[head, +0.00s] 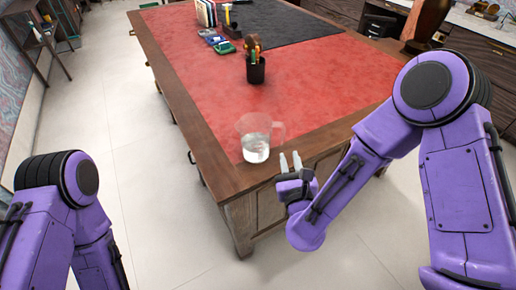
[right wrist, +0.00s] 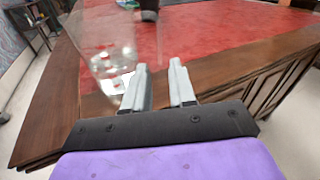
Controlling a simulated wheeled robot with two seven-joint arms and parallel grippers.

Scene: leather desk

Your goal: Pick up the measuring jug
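The measuring jug (head: 256,140) is clear and stands upright near the front corner of the red-topped desk (head: 200,75). Its handle points to the right in the head view. In the right wrist view the jug (right wrist: 103,50) shows at the upper left, beyond the fingers. My right gripper (head: 290,161) is at the desk's front edge, just right of the jug and apart from it. Its two grey fingers (right wrist: 160,85) are parted with nothing between them. My left gripper is out of view; only part of my left arm shows at the lower left.
A black pen holder (head: 255,70) stands behind the jug. Books (head: 206,13) and small desk items lie at the far end, beside a dark mat (head: 285,25). The red surface around the jug is clear. The wooden desk edge (head: 330,135) runs close to my right gripper.

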